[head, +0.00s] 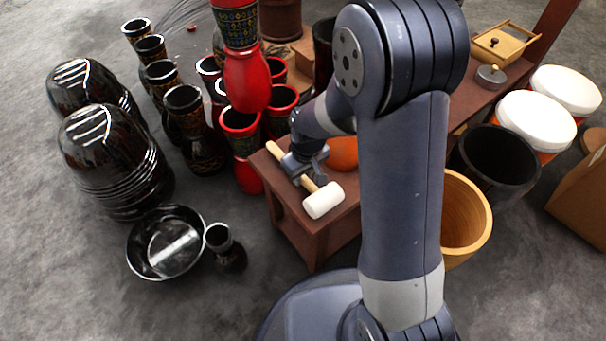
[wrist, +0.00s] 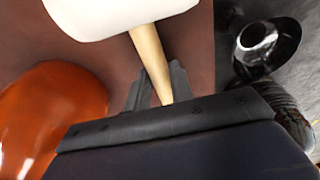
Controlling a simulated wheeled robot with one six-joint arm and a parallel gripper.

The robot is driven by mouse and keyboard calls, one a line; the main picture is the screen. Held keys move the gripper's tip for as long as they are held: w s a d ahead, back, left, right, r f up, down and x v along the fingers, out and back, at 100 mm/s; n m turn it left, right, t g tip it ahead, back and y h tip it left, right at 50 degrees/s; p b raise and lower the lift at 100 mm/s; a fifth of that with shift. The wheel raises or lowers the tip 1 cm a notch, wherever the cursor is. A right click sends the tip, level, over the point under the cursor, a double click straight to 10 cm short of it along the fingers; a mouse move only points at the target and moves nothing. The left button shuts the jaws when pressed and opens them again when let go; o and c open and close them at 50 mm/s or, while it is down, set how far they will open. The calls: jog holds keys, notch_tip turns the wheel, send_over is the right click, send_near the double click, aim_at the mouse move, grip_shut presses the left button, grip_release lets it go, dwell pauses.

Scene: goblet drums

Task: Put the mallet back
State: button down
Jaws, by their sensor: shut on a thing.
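The mallet has a white cylindrical head (head: 324,200) and a pale wooden handle (head: 276,152). My gripper (head: 304,178) is shut on the handle, at the near left end of a brown wooden bench (head: 290,208). In the wrist view the white head (wrist: 115,12) is at the top and the handle (wrist: 150,62) runs down between my fingers (wrist: 155,85). I cannot tell whether the mallet touches the bench top. An orange rounded object (head: 343,153) sits on the bench beside my gripper, and it also shows at left in the wrist view (wrist: 50,115).
Red and black goblet drums (head: 240,120) stand close behind the bench's left end. A black bowl (head: 166,243) and a small black drum (head: 224,246) are on the floor at left. A wooden box (head: 503,47) and a grey lidded item (head: 490,78) are on the bench's far part. My arm hides its middle.

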jog(key=shift+f, duration=0.15)
jog(key=c, duration=1.2)
grip_release()
jog(key=shift+c, duration=0.2)
notch_tip(320, 180, up, 12)
jog(key=s+p, duration=0.1)
jog(key=p, duration=0.3)
jog(key=shift+d, duration=0.35)
jog(key=shift+s, duration=0.1)
